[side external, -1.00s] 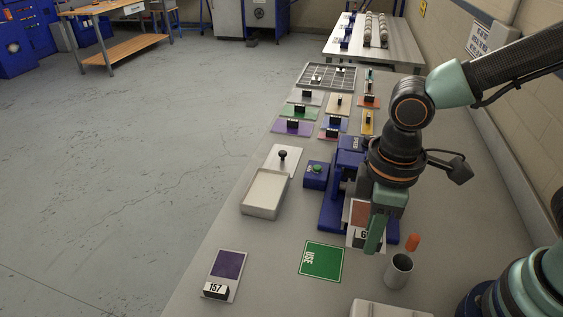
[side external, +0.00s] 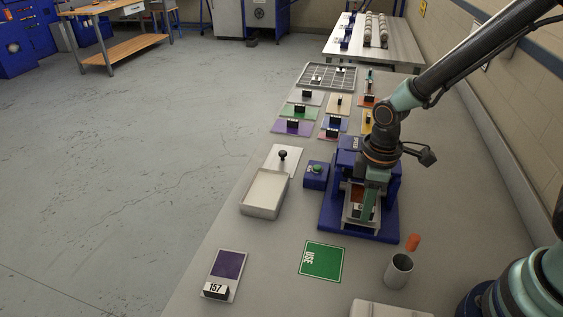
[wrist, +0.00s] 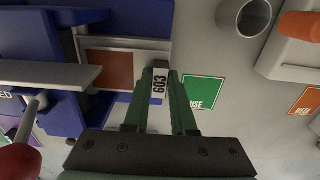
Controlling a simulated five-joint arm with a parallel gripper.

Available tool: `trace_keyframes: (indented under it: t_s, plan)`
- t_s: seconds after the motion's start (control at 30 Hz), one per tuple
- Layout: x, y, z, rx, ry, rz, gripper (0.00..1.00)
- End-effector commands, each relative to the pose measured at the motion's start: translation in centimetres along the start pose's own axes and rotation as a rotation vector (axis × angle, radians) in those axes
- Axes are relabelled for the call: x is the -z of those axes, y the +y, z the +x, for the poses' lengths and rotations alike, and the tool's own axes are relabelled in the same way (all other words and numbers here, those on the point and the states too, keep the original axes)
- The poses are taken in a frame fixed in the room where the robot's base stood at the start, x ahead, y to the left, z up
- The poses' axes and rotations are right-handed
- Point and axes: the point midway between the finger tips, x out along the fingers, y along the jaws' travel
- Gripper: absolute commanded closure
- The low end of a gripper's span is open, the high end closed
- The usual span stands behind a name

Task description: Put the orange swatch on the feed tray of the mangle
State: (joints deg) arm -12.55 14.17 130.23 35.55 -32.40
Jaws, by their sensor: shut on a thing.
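The orange swatch (wrist: 108,70) is a brownish-orange patch on a pale card with a block tagged 603 (wrist: 159,85). My gripper (wrist: 160,92) is shut on that block. In the side external view, my gripper (side external: 368,212) points down at the front of the blue mangle (side external: 331,222), and the arm hides part of it. The swatch (side external: 353,208) is over the pale feed tray (side external: 350,224) at the mangle's front. I cannot tell whether the card touches the tray.
A green USE mat (side external: 321,262) lies in front of the mangle. A button box (side external: 316,176) and a white tray (side external: 264,194) are left. A purple swatch (side external: 229,264) lies at the front left.

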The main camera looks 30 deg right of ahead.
Motion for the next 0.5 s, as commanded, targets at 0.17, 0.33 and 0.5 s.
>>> trace_keyframes:
  t_s: [0.17, 0.33, 0.5]
  plan:
    - [-0.01, 0.69, 0.72, 0.000, 0.000, -0.001, 1.00]
    - [0.01, 0.67, 0.68, 0.000, 0.001, -0.001, 1.00]
    - [0.01, 0.65, 1.01, 0.000, 0.000, -0.001, 1.00]
